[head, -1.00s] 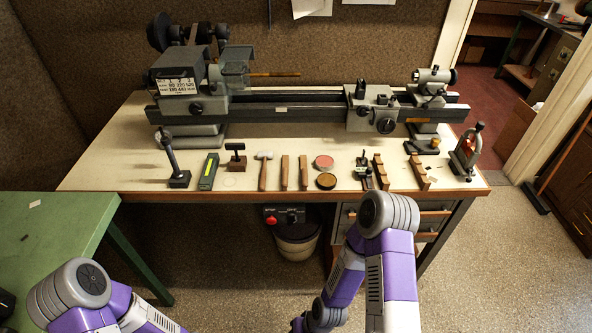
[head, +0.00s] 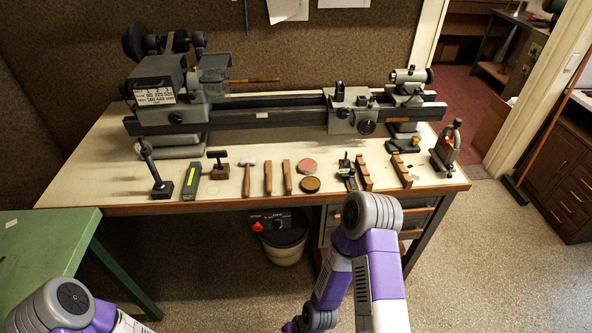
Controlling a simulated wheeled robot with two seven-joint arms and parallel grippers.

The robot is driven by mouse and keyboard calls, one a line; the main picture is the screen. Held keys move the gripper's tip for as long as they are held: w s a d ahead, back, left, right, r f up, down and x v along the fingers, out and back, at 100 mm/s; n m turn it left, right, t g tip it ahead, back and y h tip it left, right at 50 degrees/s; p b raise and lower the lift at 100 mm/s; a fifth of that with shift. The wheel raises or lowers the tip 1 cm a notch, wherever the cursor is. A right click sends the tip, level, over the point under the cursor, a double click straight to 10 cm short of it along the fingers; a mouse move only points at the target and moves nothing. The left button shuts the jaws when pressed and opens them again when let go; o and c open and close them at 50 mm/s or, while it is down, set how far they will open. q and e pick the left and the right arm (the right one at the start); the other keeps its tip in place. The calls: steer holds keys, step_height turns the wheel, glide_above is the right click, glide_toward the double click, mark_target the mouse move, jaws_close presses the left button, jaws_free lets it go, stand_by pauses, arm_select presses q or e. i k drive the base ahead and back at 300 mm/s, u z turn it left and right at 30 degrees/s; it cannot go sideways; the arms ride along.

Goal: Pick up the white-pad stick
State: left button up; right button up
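Two slim wooden sticks lie side by side on the bench top, a left one (head: 268,178) and a right one (head: 286,177). They are between a small hammer (head: 249,178) and two round tins. No white pad can be made out on either stick, so I cannot tell which is the white-pad one. My arms show at the bottom of the head view, below the bench's front edge. Neither gripper is in view.
A grey lathe (head: 265,115) fills the back of the bench (head: 110,185). A red-topped tin (head: 306,166), a dark tin (head: 310,185), notched wooden blocks (head: 363,173) and a green box (head: 191,183) line the front. A green table (head: 40,245) stands at left.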

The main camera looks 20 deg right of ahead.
mark_target(268, 163)
steer(key=u, duration=0.4)
steer(key=i, duration=0.45)
steer(key=u, duration=0.25)
